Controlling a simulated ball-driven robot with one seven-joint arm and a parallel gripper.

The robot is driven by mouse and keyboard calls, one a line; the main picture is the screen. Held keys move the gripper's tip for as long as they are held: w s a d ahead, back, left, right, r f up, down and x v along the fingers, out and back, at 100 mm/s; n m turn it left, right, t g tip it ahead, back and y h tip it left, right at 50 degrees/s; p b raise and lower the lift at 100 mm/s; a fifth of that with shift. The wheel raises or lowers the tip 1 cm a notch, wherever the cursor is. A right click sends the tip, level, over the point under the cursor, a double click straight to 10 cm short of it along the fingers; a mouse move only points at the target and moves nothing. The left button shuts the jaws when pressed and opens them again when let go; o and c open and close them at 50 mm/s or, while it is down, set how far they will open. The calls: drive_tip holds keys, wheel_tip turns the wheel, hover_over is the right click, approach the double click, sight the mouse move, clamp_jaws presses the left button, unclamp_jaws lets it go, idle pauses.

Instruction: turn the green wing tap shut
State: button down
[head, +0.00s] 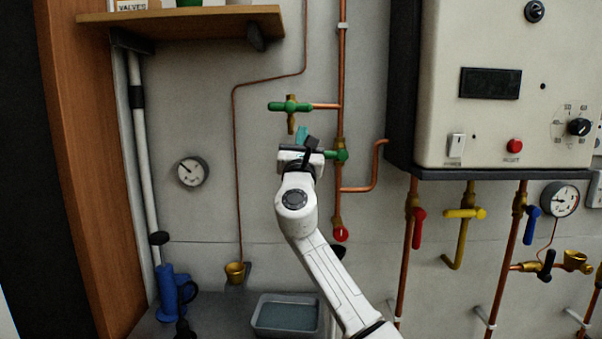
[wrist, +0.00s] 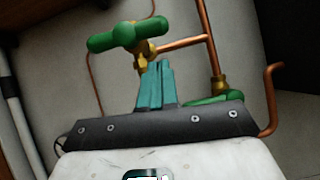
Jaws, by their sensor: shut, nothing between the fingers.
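A green wing tap (head: 290,106) with a brass body sits on a short copper branch left of the vertical copper pipe. Its wings lie about level in the head view; it also shows in the wrist view (wrist: 127,36), above the fingers. A second green handle (head: 341,155) is lower on the pipe, partly hidden behind my gripper; it also shows in the wrist view (wrist: 214,98). My gripper (head: 302,134) has teal fingers, which are together and empty in the wrist view (wrist: 157,66). The fingertips are just below the upper tap's brass body; I cannot tell whether they touch.
A wooden shelf (head: 190,22) is above left. A boiler cabinet (head: 480,85) juts out at right, with red, yellow and blue handled valves below it. A gauge (head: 192,171) is on the wall at left. A grey tray (head: 286,314) lies below. The wall left of the tap is mostly clear.

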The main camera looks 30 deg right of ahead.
drive_tip(key=b+v, duration=0.1)
drive_tip(key=v, duration=0.9)
drive_tip(key=shift+s+f, duration=0.25)
drive_tip(key=shift+f, duration=0.2)
drive_tip(key=s+d+f+m+g+y, duration=0.15)
drive_tip(key=s+f+m+g, duration=0.35)
drive_tip(key=f, duration=0.7)
drive_tip(key=s+f+m+g+y, duration=0.2)
drive_tip(key=s+f+m, duration=0.4)
drive_tip(key=f, duration=0.6)
drive_tip(key=s+d+f+m+g+y, duration=0.15)
drive_tip(key=s+f+m+g, duration=0.25)
drive_tip(key=f+m, duration=0.55)
drive_tip(key=s+a+f+m+g+y, duration=0.1)
drive_tip(key=s+a+f+g+y, duration=0.15)
drive_tip(key=s+f, duration=0.4)
drive_tip(key=s+a+f+m+g+y, duration=0.1)
drive_tip(key=s+a+f+y, duration=0.15)
drive_tip(key=s+f, duration=0.4)
drive_tip(key=s+a+f+m+g+y, duration=0.2)
drive_tip(key=s+a+f, duration=0.1)
drive_tip(key=s, duration=0.5)
drive_tip(key=s+a+f+m+g+y, duration=0.2)
drive_tip(key=s+f, duration=0.3)
drive_tip(key=s, duration=0.4)
drive_tip(key=shift+a+f+m+y, duration=0.2)
drive_tip(key=shift+a+m+y, duration=0.35)
drive_tip(key=shift+a, duration=0.3)
